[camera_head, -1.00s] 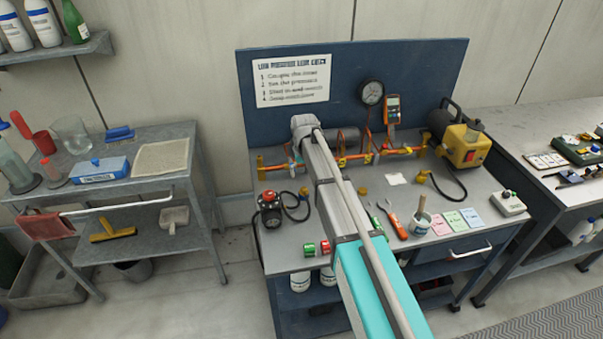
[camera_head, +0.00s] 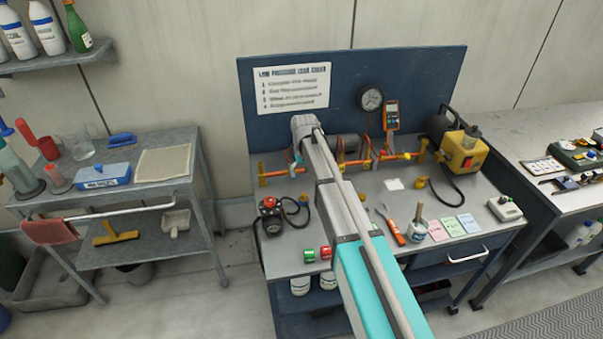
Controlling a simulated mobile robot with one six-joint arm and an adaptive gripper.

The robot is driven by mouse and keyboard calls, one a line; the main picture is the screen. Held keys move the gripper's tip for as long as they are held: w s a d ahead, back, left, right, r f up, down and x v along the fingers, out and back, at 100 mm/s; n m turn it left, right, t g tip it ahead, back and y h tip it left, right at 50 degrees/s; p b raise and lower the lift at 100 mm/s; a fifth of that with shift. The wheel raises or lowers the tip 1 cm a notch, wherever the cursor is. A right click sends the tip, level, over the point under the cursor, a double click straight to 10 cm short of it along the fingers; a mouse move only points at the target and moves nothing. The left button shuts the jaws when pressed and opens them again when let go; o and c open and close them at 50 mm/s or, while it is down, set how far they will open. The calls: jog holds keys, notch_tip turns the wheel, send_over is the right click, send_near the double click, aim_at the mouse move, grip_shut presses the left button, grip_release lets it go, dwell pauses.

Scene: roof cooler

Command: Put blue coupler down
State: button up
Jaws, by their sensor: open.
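My arm reaches over the grey workbench (camera_head: 375,243) to the pipe run (camera_head: 275,173) at the foot of the blue back panel (camera_head: 420,75). My gripper (camera_head: 297,160) shows only in small part, left of my forearm and close to the orange and yellow pipe; it is open. My wrist and forearm hide most of it and part of the pipe. I cannot pick out the blue coupler for certain. A small bluish patch shows at the gripper, but I cannot tell whether it is the coupler or a finger.
A pressure gauge (camera_head: 371,99) and orange meter (camera_head: 391,114) are on the panel. A yellow pump (camera_head: 464,150) stands at the right.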

jog(key=s+d+m, duration=0.3)
jog(key=s+d, duration=1.9)
jog(key=s, duration=0.3)
jog(key=shift+s, duration=0.35)
jog(key=shift+s, duration=0.15)
dwell(0.8)
